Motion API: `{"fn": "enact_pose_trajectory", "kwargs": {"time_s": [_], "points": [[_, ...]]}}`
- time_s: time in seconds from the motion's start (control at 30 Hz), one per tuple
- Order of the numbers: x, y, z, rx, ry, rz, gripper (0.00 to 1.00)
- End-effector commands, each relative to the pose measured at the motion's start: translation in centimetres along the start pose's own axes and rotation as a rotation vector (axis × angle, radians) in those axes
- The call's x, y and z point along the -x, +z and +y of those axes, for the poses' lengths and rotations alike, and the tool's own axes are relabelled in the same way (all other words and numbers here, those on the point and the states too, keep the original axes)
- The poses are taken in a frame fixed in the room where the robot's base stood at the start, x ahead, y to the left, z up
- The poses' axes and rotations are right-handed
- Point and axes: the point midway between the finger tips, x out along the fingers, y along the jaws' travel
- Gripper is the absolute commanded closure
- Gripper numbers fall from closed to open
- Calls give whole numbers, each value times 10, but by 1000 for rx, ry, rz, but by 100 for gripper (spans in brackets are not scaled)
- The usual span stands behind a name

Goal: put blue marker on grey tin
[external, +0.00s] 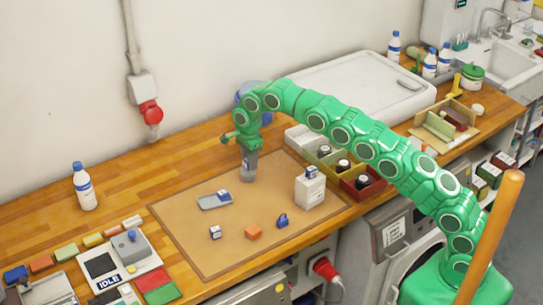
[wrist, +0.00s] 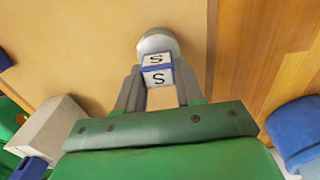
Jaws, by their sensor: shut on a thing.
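The blue marker (wrist: 157,70) is a small white block with blue edging and the letter S on two faces. In the wrist view it sits between the grey fingers of my gripper (wrist: 158,82), which is shut on it. The grey tin (wrist: 155,41) shows as a round pale shape just beyond the block, partly hidden by it. In the external view my gripper (external: 249,157) points down directly over the grey tin (external: 248,174) at the mat's back edge. The block is hard to make out there. I cannot tell whether it touches the tin.
On the brown mat (external: 185,240) are a flat grey-blue item (external: 215,200), another small blue-white block (external: 215,232), an orange block (external: 253,232), a blue padlock (external: 282,221) and a white box (external: 310,190). Bins (external: 362,185) stand to the right. A bottle (external: 84,187) stands left.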

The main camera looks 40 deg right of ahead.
Motion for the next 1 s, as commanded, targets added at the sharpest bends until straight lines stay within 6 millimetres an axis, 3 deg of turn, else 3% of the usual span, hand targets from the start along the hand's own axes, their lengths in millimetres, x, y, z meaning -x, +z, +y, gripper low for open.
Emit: {"fn": "enact_pose_trajectory", "kwargs": {"time_s": [0.13,0.53,0.57,0.7,1.0], "points": [[-10,-1,1,0,3,1,91],[-13,0,0,0,1,0,91],[-13,0,0,0,1,0,59],[-13,0,0,0,1,0,38],[-12,0,0,0,1,0,38]]}}
